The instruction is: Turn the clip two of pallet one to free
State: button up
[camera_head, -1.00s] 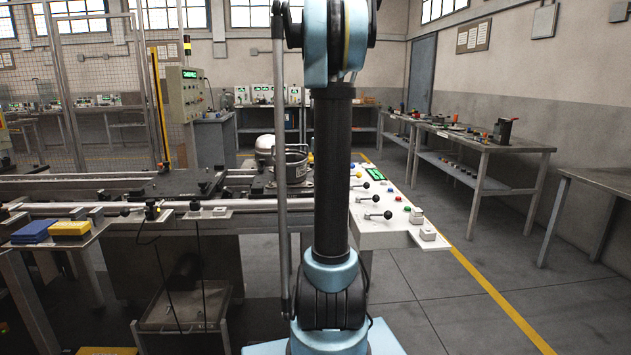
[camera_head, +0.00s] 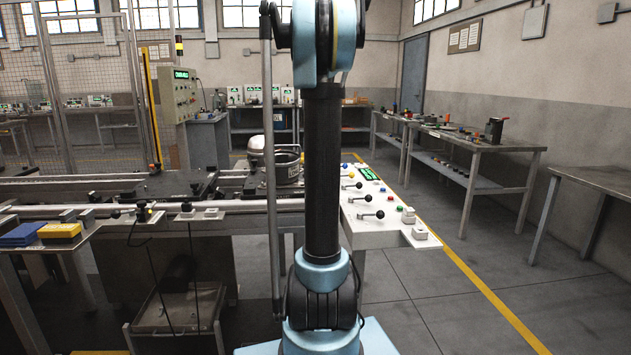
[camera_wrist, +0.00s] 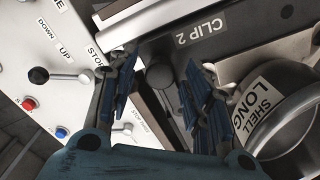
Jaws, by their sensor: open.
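My gripper (camera_wrist: 162,76) is open, with one finger on each side of this part. I cannot tell whether either finger touches it. A grey cylindrical shell labelled LONG SHELL (camera_wrist: 255,108) stands close to the right finger. In the head view the dark pot (camera_head: 287,167) is partly behind my arm, and my gripper is out of view.
A white control panel (camera_head: 372,226) with ball-ended levers stands right of the pallet line. In the wrist view a black lever knob (camera_wrist: 39,75) is left of my left finger. Blue (camera_head: 22,234) and yellow (camera_head: 60,230) blocks lie at the left.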

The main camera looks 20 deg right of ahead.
notch_tip(320, 180, up, 12)
jog(key=shift+f, duration=0.2)
dwell(0.6)
jog(key=s+a+f+n, duration=0.2)
jog(key=s+a+f, duration=0.15)
jog(key=s, duration=0.25)
jog(key=s+a+f+n+t, duration=0.1)
jog(key=s+a+f, duration=0.25)
jog(key=s, duration=0.25)
jog(key=s+a+f+n, duration=0.2)
jog(key=s+a, duration=0.2)
jog(key=s, duration=0.3)
jog(key=s+a+f+n, duration=0.2)
jog(key=s+f, duration=0.5)
jog(key=f, duration=0.1)
jog(key=s+a+f+n+t, duration=0.1)
jog(key=s+a+f+n, duration=0.1)
jog(key=s+f, duration=0.5)
jog(key=shift+s+a+f+n, duration=0.15)
jog(key=shift+s+f+n, duration=0.2)
jog(key=shift+f, duration=0.45)
